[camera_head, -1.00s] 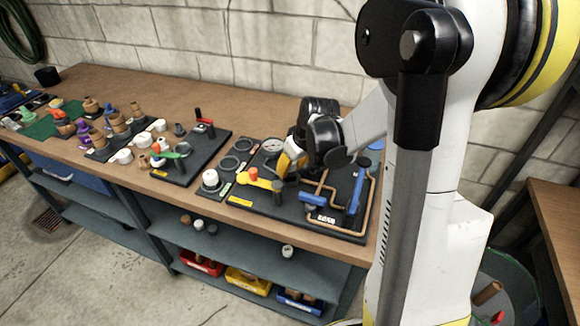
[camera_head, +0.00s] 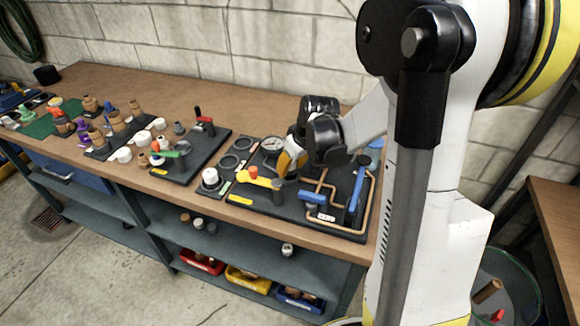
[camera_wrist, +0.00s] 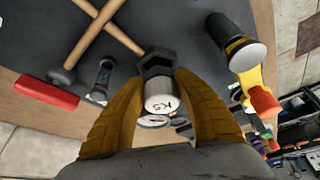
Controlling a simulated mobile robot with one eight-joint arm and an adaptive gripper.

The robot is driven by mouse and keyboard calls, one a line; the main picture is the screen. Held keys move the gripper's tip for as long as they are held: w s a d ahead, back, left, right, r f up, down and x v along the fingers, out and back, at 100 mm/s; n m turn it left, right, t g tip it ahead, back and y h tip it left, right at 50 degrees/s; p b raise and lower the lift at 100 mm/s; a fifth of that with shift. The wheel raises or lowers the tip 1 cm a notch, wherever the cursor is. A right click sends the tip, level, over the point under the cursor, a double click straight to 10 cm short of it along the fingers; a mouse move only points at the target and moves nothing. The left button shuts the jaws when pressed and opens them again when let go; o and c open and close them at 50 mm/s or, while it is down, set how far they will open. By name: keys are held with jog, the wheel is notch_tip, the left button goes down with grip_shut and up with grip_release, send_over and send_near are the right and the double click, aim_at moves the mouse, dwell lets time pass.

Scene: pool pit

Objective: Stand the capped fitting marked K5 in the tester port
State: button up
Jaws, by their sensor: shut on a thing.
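My gripper (camera_wrist: 155,110) is shut on the capped fitting marked K5 (camera_wrist: 162,97); its white cap with black lettering shows between the yellow fingers in the wrist view. A dark hexagonal piece (camera_wrist: 156,63) adjoins the cap; I cannot tell whether it is part of the fitting or of the port. In the head view my gripper (camera_head: 288,168) is low over the dark tester board (camera_head: 262,207), close to the yellow lever. The fitting is hidden there by the fingers, and contact with the port cannot be seen.
The board carries a yellow lever (camera_head: 259,178), copper pipes (camera_head: 340,230), a blue handle (camera_head: 312,199) and a gauge (camera_head: 272,144). A white-capped piece (camera_head: 210,176) stands left of the lever. Other boards with fittings fill the bench's left. The bench top behind is clear.

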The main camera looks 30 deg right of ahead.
jog(key=shift+f, duration=0.15)
dwell(0.5)
jog(key=shift+f+b, duration=0.65)
jog(key=shift+b, duration=0.05)
jog(key=shift+r, duration=0.1)
jog(key=o, duration=1.6)
jog(key=shift+o, duration=0.2)
